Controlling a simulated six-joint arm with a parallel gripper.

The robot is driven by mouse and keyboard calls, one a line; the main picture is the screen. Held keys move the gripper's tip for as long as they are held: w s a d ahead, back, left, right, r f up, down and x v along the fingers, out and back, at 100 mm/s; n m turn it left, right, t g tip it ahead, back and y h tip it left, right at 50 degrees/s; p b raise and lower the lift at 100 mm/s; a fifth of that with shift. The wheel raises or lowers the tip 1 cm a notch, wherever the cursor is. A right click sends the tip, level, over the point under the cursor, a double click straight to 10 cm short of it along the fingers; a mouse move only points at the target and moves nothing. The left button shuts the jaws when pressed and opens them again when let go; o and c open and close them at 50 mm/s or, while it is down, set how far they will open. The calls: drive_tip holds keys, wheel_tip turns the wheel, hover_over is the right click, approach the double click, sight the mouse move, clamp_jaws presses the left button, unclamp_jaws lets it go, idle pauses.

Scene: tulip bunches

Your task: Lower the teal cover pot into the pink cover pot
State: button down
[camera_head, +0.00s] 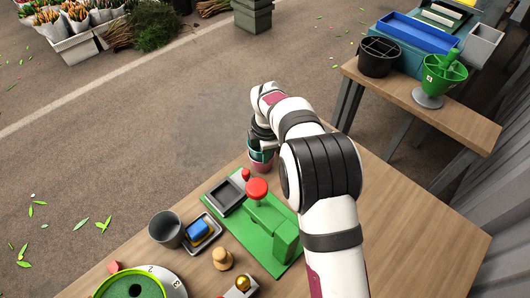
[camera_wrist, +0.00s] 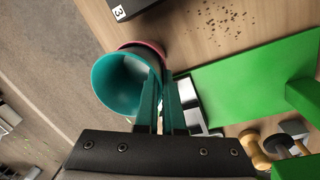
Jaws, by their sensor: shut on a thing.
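The teal cover pot (camera_head: 261,155) is at the far edge of the table, under the end of my arm. In the wrist view, the teal cover pot (camera_wrist: 112,84) shows its open mouth, and my gripper (camera_wrist: 160,78) is shut on its wall at the right side. The pink cover pot (camera_head: 260,168) stands on the table just below the teal one. In the wrist view only part of the pink cover pot (camera_wrist: 153,48) shows behind the teal pot. I cannot tell whether the teal base is inside the pink rim.
A green base with a red-topped press (camera_head: 257,190) stands close to the pots. A grey cup (camera_head: 165,229), a small tray with a blue block (camera_head: 199,231) and a wooden knob (camera_head: 222,258) lie nearer. The table's right side is clear.

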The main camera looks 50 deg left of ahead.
drive_tip(key=shift+r, duration=0.15)
drive_tip(key=c, duration=0.9)
unclamp_jaws()
drive_tip(key=shift+c, duration=0.2)
wheel_tip(320, 180, up, 16)
drive_tip(key=s+d, duration=0.1)
drive_tip(key=shift+d, duration=0.4)
drive_tip(key=shift+s+f, duration=0.1)
drive_tip(key=shift+f, duration=0.1)
